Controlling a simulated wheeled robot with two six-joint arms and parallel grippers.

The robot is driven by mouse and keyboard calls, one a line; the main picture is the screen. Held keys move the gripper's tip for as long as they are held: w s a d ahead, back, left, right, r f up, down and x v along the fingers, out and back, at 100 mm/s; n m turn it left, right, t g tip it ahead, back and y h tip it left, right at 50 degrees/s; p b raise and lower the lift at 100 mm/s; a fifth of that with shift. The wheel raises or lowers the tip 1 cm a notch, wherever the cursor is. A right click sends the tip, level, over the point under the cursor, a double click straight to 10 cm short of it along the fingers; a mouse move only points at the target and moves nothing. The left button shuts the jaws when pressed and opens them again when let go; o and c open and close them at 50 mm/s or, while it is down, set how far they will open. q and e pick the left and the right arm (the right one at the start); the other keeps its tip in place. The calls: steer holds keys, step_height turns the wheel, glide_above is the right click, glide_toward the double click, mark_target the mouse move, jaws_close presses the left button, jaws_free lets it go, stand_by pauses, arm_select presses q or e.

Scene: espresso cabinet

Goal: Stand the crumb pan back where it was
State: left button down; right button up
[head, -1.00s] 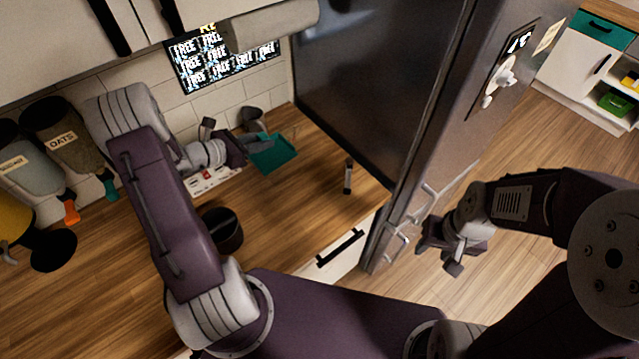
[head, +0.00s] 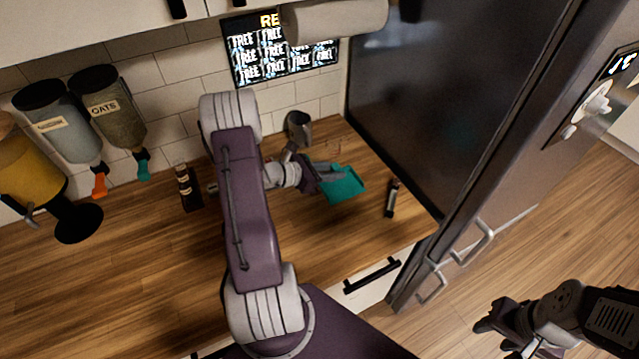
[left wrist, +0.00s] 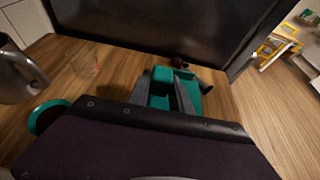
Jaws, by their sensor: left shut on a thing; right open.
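The teal crumb pan (head: 346,189) is at the back right of the wooden counter, low over it or on it; I cannot tell which. My left gripper (head: 342,174) is shut on the pan. In the left wrist view the teal pan (left wrist: 160,90) shows between and beyond the fingers (left wrist: 172,92), partly hidden by them. My right gripper (head: 494,332) is open and empty over the floor at the lower right, away from the counter.
A metal pitcher (head: 297,128) stands behind the pan; a clear glass (left wrist: 85,66) is beside it. A slim dark object (head: 392,198) lies right of the pan. The fridge (head: 440,100) bounds the right. The left counter is mostly bare.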

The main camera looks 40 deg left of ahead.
arm_select(q)
steer(key=a+f, duration=0.1)
steer(key=a, duration=0.1)
steer(key=a+f, duration=0.1)
steer(key=a, duration=0.1)
steer(key=a+f, duration=0.1)
steer(key=shift+s+a+f+p, duration=0.2)
steer(key=shift+s+a+p, duration=0.15)
steer(key=shift+s+a, duration=0.05)
step_height(320, 180, down, 4)
steer(key=shift+d+r+p, duration=0.1)
steer(key=shift+r+p, duration=0.05)
steer(key=shift+p, duration=0.25)
steer(key=shift+f, duration=0.3)
steer(key=c, duration=1.5)
jaws_free()
steer(key=shift+b, duration=0.3)
steer(key=o, duration=0.3)
steer(key=shift+o, duration=0.2)
